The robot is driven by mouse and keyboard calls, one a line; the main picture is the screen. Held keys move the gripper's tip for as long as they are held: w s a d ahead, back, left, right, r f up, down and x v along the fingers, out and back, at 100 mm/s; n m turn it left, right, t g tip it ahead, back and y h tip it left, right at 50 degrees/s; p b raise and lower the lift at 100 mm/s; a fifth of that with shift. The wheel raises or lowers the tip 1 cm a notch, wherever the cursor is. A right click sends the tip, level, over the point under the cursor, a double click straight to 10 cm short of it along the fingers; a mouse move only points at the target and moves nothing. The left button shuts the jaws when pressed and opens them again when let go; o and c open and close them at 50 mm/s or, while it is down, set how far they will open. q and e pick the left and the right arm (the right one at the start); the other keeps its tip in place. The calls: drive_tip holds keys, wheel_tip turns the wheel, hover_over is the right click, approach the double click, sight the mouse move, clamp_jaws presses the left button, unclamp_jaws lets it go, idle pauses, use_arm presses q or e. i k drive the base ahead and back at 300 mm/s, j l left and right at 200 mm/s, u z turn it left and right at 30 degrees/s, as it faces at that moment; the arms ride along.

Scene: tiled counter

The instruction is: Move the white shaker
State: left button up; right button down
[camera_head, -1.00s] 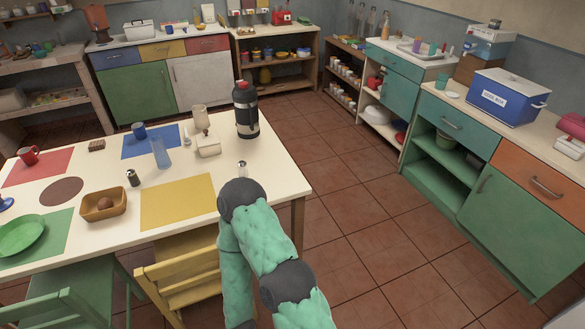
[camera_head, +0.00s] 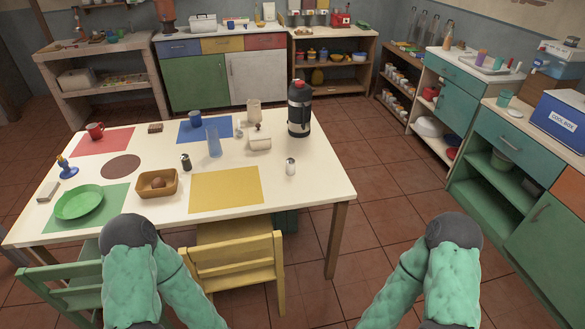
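The white shaker (camera_head: 291,167), with a grey metallic top, stands upright on the white table (camera_head: 330,185) near its right side, just right of the yellow mat. A dark shaker (camera_head: 186,162) stands further left, behind the wooden bowl. My two green-sleeved arms show at the bottom of the head view, in front of the table, one at left and one at right. Neither gripper shows in this view. Nothing visible touches the white shaker.
A black flask (camera_head: 299,110) stands behind the white shaker, with a small cream pot (camera_head: 260,143) to the flask's left. The yellow mat (camera_head: 226,190) is bare. A yellow chair (camera_head: 235,262) and a green chair (camera_head: 65,290) stand at the table's front.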

sight(290, 170)
drive_tip(key=i+l, duration=0.4)
drive_tip(key=l, duration=0.15)
drive_tip(key=i+l+z, duration=0.1)
drive_tip(key=i+l, duration=0.25)
drive_tip(key=l, duration=0.2)
drive_tip(key=i+l, duration=0.4)
drive_tip(key=l+z, duration=0.05)
drive_tip(key=l, duration=0.1)
